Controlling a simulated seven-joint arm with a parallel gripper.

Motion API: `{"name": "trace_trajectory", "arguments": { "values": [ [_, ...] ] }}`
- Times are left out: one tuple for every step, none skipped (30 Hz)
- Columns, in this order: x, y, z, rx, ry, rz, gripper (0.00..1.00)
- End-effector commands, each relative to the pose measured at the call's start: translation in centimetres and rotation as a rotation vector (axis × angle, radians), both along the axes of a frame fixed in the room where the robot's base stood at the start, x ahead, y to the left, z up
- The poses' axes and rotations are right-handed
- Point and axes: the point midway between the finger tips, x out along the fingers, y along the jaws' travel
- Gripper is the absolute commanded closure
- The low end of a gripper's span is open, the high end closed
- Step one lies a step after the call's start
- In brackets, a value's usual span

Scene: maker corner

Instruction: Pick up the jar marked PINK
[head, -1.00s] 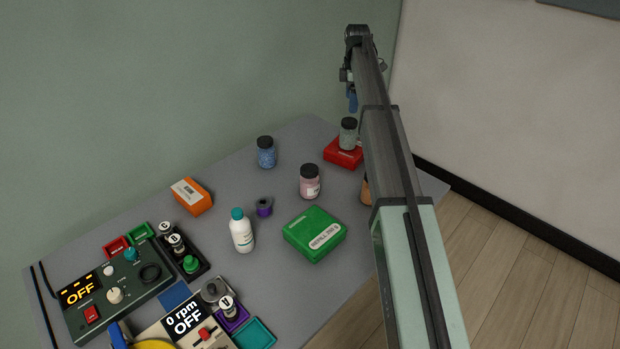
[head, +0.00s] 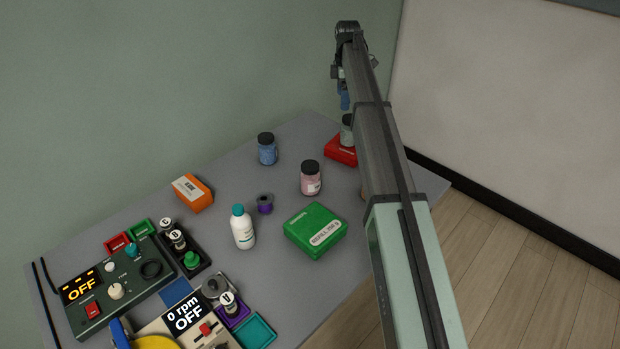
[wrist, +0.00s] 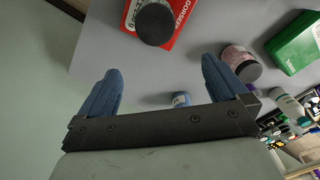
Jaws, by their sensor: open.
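The jar with pink contents (head: 311,180) and a black lid stands upright on the grey table in the head view, left of my arm. Its label is too small to read. In the wrist view this jar (wrist: 237,62) lies just beyond the right finger's tip, apart from it. My gripper (wrist: 160,80) is open, with its two blue fingers spread and nothing between them. In the head view my gripper (head: 344,98) hangs high near the table's far end, its fingers mostly hidden.
A grey-green jar (head: 347,134) stands on a red box (head: 339,154), partly behind my arm. A blue jar (head: 267,150), a purple spool (head: 265,204), a white bottle (head: 242,230) and a green box (head: 315,231) surround the pink jar. Control devices (head: 116,291) fill the front left.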

Motion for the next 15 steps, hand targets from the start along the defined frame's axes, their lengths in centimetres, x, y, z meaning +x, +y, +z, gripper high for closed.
{"name": "trace_trajectory", "arguments": {
  "values": [
    [-0.4, 1.8, -0.2, 0.0, 0.001, 0.021, 0.0],
    [-0.9, 2.7, -0.4, 0.0, 0.002, 0.031, 0.0],
    [-1.5, 4.2, -0.6, 0.0, 0.003, 0.048, 0.0],
    [-2.6, 5.1, -0.9, 0.0, 0.005, 0.059, 0.0],
    [-3.3, 6.0, -1.1, 0.0, 0.005, 0.071, 0.0],
    [-4.7, 7.3, -1.5, -0.001, 0.007, 0.087, 0.0],
    [-5.7, 8.0, -1.8, -0.001, 0.008, 0.097, 0.0],
    [-6.7, 8.9, -2.1, -0.001, 0.009, 0.109, 0.0],
    [-8.3, 9.7, -2.5, -0.001, 0.01, 0.122, 0.0],
    [-9.4, 10.3, -2.8, -0.001, 0.011, 0.132, 0.0],
    [-10.4, 10.8, -3.1, -0.001, 0.011, 0.134, 0.0],
    [-11.8, 11.3, -3.4, -0.002, 0.011, 0.137, 0.0],
    [-12.8, 11.6, -3.7, -0.002, 0.011, 0.134, 0.0],
    [-13.8, 11.7, -4.0, -0.002, 0.011, 0.123, 0.0],
    [-15.1, 12.0, -4.3, -0.002, 0.011, 0.111, 0.0]
  ]
}}
